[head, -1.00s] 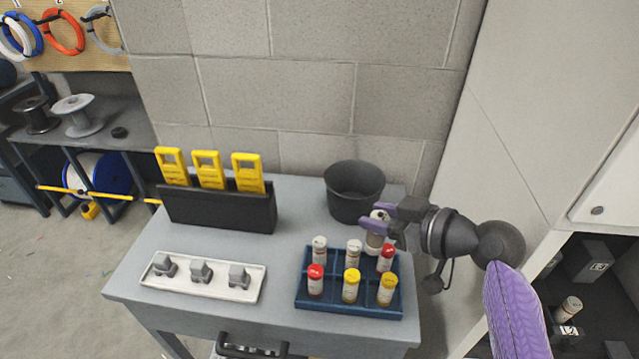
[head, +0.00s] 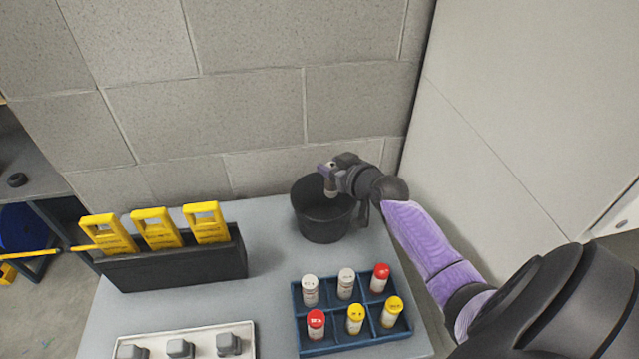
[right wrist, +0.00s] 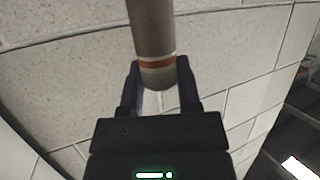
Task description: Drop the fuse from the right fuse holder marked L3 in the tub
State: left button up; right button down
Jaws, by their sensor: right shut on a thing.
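The dark grey tub (head: 324,226) stands upright near the back of the table, against the block wall. My right gripper (head: 329,174) is over the tub's mouth, shut on a fuse (head: 331,189) that hangs down at the tub's opening. In the right wrist view the fuse (right wrist: 152,30) is a pale grey-brown cylinder with an orange-red band, between the fingers of my right gripper (right wrist: 160,72). Whether the fuse's lower end is below the tub's rim is hard to tell. The tub's inside is mostly dark. My left gripper is not in view.
A blue divided rack (head: 343,341) holds several capped fuses in front of the tub. A black holder (head: 175,271) with yellow-handled pullers (head: 157,228) stands left. A white tray (head: 250,341) with grey blocks is front left. A pale cabinet side rises right.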

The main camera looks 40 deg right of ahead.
notch_tip(320, 180, down, 3)
jog(key=shift+r+b, duration=0.1)
jog(key=shift+b, duration=0.65)
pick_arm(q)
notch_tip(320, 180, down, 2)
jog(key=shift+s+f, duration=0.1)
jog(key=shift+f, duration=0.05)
pick_arm(e)
jog(key=shift+r, duration=0.15)
jog(key=shift+c, duration=2.3)
grip_release()
jog(key=shift+o, duration=1.1)
pick_arm(q)
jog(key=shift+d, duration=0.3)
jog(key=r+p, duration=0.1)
jog(key=p, duration=0.1)
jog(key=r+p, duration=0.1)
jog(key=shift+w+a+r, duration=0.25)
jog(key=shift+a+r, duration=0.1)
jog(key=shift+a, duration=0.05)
pick_arm(e)
jog(key=v, duration=1)
